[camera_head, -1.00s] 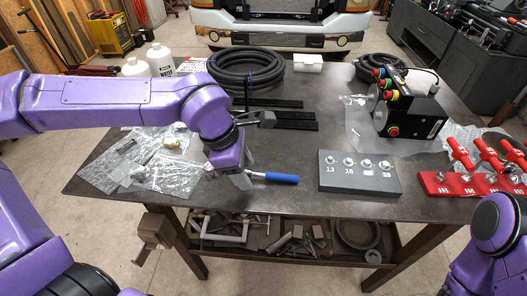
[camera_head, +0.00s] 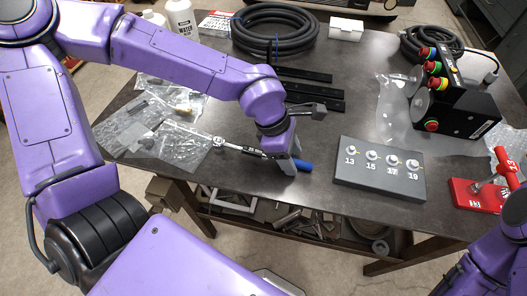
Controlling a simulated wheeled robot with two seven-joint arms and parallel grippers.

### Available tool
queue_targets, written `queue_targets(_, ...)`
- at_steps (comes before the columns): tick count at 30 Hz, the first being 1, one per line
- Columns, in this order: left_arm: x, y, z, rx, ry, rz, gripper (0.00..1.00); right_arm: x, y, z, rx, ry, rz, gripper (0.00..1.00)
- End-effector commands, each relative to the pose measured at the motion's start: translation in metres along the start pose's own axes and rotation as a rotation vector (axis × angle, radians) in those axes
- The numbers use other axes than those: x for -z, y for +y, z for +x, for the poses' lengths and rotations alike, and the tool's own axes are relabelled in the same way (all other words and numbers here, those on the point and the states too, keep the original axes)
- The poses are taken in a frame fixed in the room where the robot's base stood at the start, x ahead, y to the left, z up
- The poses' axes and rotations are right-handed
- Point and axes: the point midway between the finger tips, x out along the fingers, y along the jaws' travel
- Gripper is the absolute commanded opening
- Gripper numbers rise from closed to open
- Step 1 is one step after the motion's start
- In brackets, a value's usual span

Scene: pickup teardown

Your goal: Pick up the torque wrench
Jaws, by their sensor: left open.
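The torque wrench (camera_head: 240,148) lies on the dark table near its front edge. Its silver ratchet head is at the left, beside the plastic bags, and its blue handle (camera_head: 305,166) is at the right. My left gripper (camera_head: 288,165) points down over the wrench where the shaft meets the blue handle. Its fingers are open and hide part of the handle. I cannot tell whether they touch it. My right arm shows at the lower right corner, but its gripper is out of view.
A grey socket block (camera_head: 380,185) marked 13 to 19 stands right of the gripper. A red rack (camera_head: 470,195) is farther right. Clear plastic bags (camera_head: 150,125) lie left. Black hose (camera_head: 275,50), dark bars (camera_head: 315,97) and a button box (camera_head: 455,110) are behind.

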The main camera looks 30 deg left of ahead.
Motion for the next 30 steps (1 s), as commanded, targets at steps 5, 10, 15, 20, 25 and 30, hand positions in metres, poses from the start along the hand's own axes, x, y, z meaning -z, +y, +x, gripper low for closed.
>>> queue_targets(5,0.000,0.000,0.006,0.000,-0.001,-0.002,0.53,0.000,0.000,0.000,0.000,0.000,0.000,0.43)
queue_targets(10,0.000,0.000,0.006,0.000,-0.001,-0.002,0.30,0.000,0.000,0.000,0.000,0.000,0.000,0.43)
queue_targets(15,0.000,0.000,0.006,0.000,-0.001,-0.001,0.00,0.000,0.000,0.000,0.000,0.000,0.000,0.43)
queue_targets(20,0.000,0.000,0.005,-0.001,-0.001,-0.001,0.00,0.000,0.000,0.000,0.000,0.000,0.000,0.43)
queue_targets(25,-0.003,0.001,0.000,-0.003,-0.003,0.000,0.00,0.000,0.000,0.000,0.000,0.000,0.000,0.43)
queue_targets(30,-0.013,0.001,-0.024,-0.004,-0.006,-0.001,0.00,0.001,0.000,-0.003,0.000,0.000,0.000,0.43)
